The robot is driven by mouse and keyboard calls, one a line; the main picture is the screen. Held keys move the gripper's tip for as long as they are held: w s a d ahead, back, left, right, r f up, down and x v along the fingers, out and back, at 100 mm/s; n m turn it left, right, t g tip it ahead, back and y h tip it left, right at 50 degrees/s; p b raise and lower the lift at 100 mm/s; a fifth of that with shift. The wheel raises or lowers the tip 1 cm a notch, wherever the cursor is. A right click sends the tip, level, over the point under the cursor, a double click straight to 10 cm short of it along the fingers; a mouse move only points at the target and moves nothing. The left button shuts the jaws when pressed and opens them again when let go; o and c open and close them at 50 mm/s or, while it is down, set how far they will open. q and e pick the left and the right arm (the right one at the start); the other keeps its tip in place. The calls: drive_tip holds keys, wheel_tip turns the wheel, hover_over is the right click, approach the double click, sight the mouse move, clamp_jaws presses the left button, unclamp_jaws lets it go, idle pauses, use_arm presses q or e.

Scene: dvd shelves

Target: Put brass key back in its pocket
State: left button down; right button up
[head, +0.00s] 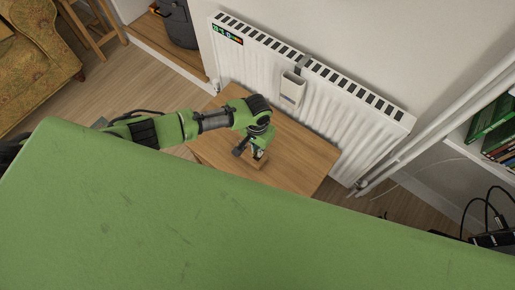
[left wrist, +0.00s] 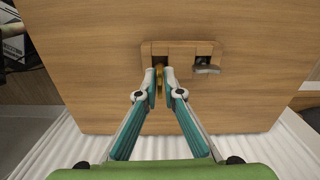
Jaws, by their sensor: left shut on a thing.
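A small wooden holder (left wrist: 182,48) with two dark pockets sits on the wooden table; it also shows in the head view (head: 261,164), partly under my left gripper. My left gripper (left wrist: 159,72) is shut on the brass key (left wrist: 159,79), a thin golden piece between the fingertips. The key and fingertips are at the left pocket (left wrist: 160,51) in the left wrist view. I cannot tell how far the key is inside it. A grey metal piece (left wrist: 207,69) sticks out at the right pocket. In the head view my left gripper (head: 257,153) points down. My right gripper is not in view.
The wooden table (head: 305,160) is otherwise bare around the holder. A white radiator (head: 335,100) stands close along its far side. A patterned armchair (head: 40,50) is at the far left, and a shelf (head: 480,120) with books is at the right.

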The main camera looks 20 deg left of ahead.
use_arm(q)
drive_tip(key=shift+p, duration=0.75)
idle(1.1)
drive_tip(key=shift+f+b, duration=1.2)
drive_tip(key=shift+f, duration=0.6)
drive_tip(key=c, duration=2.1)
unclamp_jaws()
drive_tip(key=shift+s, duration=0.1)
drive_tip(key=shift+r, duration=0.1)
wheel_tip(320, 180, up, 12)
